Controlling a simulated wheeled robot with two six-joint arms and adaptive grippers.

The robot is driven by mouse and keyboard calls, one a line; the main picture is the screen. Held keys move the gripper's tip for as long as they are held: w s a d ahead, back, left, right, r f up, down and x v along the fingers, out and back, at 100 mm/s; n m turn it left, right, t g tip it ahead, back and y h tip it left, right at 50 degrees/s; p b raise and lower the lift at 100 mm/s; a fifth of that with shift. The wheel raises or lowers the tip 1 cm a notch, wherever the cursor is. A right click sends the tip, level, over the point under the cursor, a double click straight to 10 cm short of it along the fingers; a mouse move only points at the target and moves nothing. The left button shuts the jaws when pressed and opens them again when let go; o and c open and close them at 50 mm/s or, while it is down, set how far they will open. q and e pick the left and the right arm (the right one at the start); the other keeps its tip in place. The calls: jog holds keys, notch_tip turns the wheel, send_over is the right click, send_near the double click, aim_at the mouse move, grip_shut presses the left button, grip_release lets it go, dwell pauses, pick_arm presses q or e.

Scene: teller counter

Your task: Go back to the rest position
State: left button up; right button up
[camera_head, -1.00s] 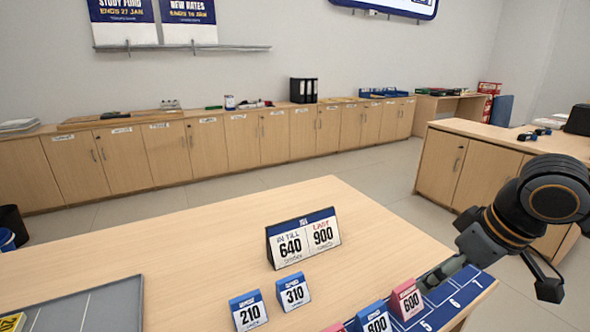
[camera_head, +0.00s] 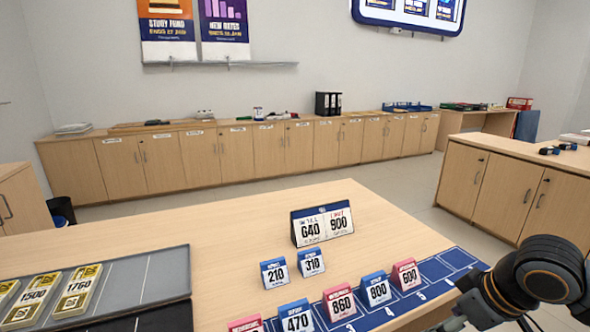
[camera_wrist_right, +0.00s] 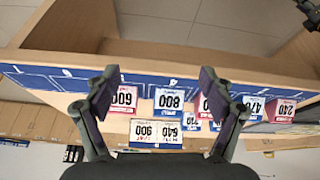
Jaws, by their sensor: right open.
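My right gripper (camera_wrist_right: 157,90) is open and empty in the right wrist view, its two fingers spread with the counter tags showing beyond them. In the head view my right arm (camera_head: 535,285) comes in at the lower right corner, and its fingers are cut off by the frame's lower edge. It is off the right end of the row of tags, and I see nothing held. My left gripper is in neither view.
On the counter (camera_head: 375,213), a blue mat (camera_head: 452,262) holds pink and blue number tags, including 860 (camera_head: 340,303) and 600 (camera_head: 406,274). A 640/900 sign (camera_head: 322,225) stands behind tags 210 and 310. A grey tray (camera_head: 150,275) with gold stacks lies left.

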jog(key=a+f, duration=0.3)
jog(key=f, duration=0.6)
jog(key=s+a+f+m+h, duration=0.1)
jog(key=s+f+m+h, duration=0.3)
jog(key=s+f, duration=0.95)
notch_tip(320, 180, down, 22)
jog(key=s+m+g+y, duration=0.1)
jog(key=s+g+y, duration=0.1)
jog(key=g, duration=0.1)
pick_arm(q)
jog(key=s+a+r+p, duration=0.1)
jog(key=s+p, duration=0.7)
jog(key=p, duration=0.4)
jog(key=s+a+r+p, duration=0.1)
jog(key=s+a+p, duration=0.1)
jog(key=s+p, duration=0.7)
jog(key=p, duration=0.3)
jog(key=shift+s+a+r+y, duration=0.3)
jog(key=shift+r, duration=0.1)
pick_arm(e)
jog(key=s+d+r, duration=0.1)
jog(key=s+d, duration=0.1)
jog(key=s, duration=0.6)
jog(key=s+d+r, duration=0.1)
jog(key=s+d, duration=0.1)
jog(key=s, duration=0.7)
jog(key=shift+s+r+h, duration=0.15)
jog(key=shift+r+h, duration=0.05)
jog(key=shift+h, duration=0.2)
